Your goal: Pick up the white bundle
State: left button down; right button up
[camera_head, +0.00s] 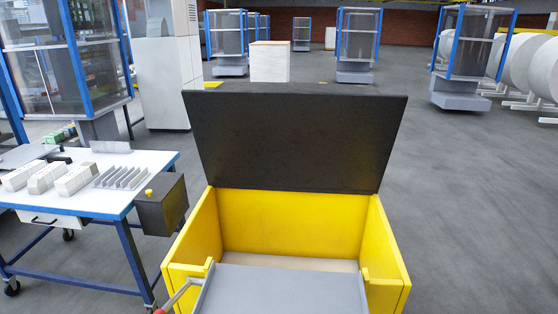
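A tall white block-shaped stack (270,64) with a tan top stands on the floor in the background, beyond the yellow box. Three smaller whitish blocks (46,177) lie side by side on the white-topped table at the left. I cannot tell from this view which of these is the white bundle. Neither of my grippers shows in the head view.
A yellow box (290,222) with its black lid (295,140) raised stands directly ahead. A grey panel (282,291) covers its near part. The blue-framed table (135,163) stands left. Blue-framed machines (358,40) and white rolls (535,65) stand behind. Floor at right is clear.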

aim_at(40, 183)
jog(key=k+j, duration=0.1)
jog(key=j, duration=0.5)
jog(key=j+z, duration=0.15)
jog(key=j, duration=1.15)
jog(key=k+j+z, duration=0.15)
jog(key=j, duration=1.25)
jog(key=k+j+z, duration=0.15)
jog(key=j, duration=0.55)
jog(key=k+j, duration=0.15)
jog(key=j, duration=0.5)
jog(key=k+j+z, duration=0.15)
jog(key=j, duration=0.55)
jog(key=k+j, duration=0.15)
jog(key=j, duration=0.5)
jog(key=k+j+z, duration=0.15)
jog(key=j, duration=0.55)
